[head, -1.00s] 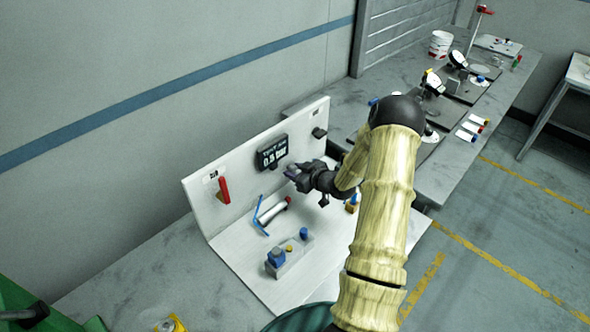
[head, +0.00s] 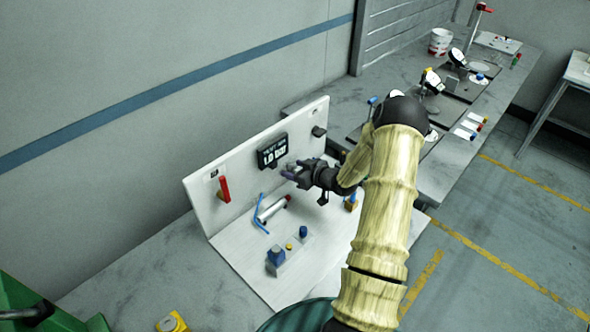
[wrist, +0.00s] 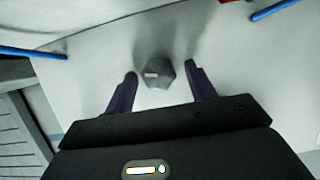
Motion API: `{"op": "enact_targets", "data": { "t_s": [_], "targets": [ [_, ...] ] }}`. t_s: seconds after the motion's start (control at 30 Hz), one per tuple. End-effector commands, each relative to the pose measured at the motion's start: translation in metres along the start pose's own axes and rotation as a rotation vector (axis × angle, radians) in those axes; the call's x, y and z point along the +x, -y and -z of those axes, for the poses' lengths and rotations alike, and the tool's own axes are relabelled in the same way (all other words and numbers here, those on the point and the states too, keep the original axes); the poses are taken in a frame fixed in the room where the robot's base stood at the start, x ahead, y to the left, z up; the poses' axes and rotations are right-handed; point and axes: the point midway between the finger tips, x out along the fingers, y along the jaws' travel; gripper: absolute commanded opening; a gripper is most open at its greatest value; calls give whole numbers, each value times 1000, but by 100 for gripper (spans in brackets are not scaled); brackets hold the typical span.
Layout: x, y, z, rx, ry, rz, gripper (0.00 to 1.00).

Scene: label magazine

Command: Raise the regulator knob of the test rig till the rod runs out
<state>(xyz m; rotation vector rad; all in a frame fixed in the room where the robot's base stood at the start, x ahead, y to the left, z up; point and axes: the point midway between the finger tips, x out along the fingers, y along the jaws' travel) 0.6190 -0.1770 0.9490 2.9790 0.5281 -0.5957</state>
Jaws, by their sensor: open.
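The test rig is a white panel (head: 250,165) on a white base board. Its dark display (head: 272,151) reads 1.0 bar. My gripper (head: 288,174) is at the panel just below the display and hides the regulator knob in the head view. In the wrist view the knob (wrist: 159,73) is dark grey with a pale mark, between the two open fingers of my gripper (wrist: 160,84), with a gap on each side. A silver cylinder (head: 271,211) with a dark red end lies on the board. No extended rod can be made out on it.
A red lever (head: 224,189) stands on the panel at left and a black fitting (head: 319,131) at upper right. A blue hose (head: 259,216) runs beside the cylinder. A grey block with blue parts (head: 277,256) sits in front.

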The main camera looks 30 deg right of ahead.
Motion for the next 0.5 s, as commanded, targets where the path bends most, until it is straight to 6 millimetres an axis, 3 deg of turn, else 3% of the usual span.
{"op": "enact_targets", "data": {
  "t_s": [0.17,0.5],
  "targets": [
    [-13,-1,-1,0,2,-3,55],
    [-76,-1,-2,0,1,-4,55]
  ]
}}
